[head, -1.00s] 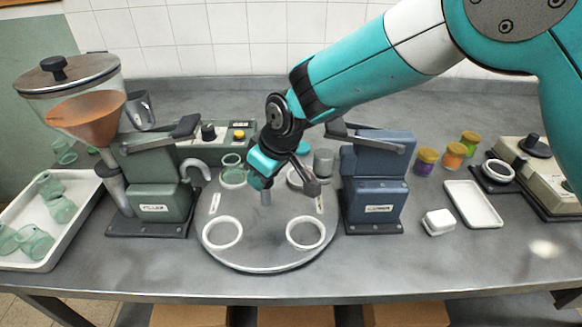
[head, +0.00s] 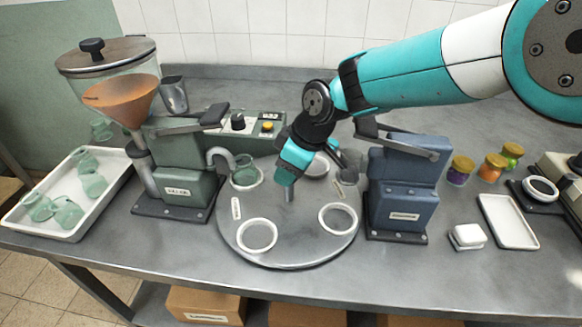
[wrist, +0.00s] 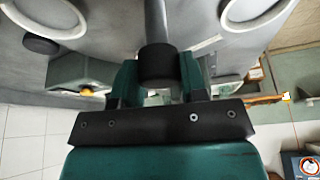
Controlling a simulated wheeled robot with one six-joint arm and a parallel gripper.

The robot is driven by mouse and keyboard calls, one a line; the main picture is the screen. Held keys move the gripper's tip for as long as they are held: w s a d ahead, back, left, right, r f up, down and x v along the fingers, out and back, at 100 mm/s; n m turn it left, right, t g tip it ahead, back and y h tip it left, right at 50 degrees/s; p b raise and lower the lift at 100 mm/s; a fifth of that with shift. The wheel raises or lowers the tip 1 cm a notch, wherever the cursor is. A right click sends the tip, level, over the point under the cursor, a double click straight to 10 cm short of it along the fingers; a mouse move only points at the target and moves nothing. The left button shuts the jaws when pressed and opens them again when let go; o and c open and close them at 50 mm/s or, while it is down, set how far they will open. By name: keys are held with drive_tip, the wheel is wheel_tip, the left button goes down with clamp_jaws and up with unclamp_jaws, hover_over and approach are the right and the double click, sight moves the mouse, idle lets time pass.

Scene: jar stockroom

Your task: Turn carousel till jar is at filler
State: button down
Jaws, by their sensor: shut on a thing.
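The carousel (head: 285,255) is a grey disc with white ring seats, between the green filler (head: 185,160) and the blue capper (head: 403,190). A green glass jar (head: 245,180) sits in its back-left seat, close to the filler's hooked spout (head: 221,156). I cannot tell whether it is exactly under the spout. The front-left seat (head: 257,236) and front-right seat (head: 337,219) are empty. My gripper (head: 288,185) points down over the disc's middle, shut on the dark knob (wrist: 158,66) of the upright grey post (head: 290,196). The knob's far side is hidden.
A white tray (head: 113,194) with several green jars stands at the left. Lidded jars (head: 461,171), a white tray (head: 508,222) and a small white block (head: 467,237) lie at the right. The filler and capper stand close to the disc on both sides.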

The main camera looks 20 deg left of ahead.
idle(0.5)
drive_tip(key=c, duration=0.7)
unclamp_jaws()
drive_tip(key=shift+o, duration=0.2)
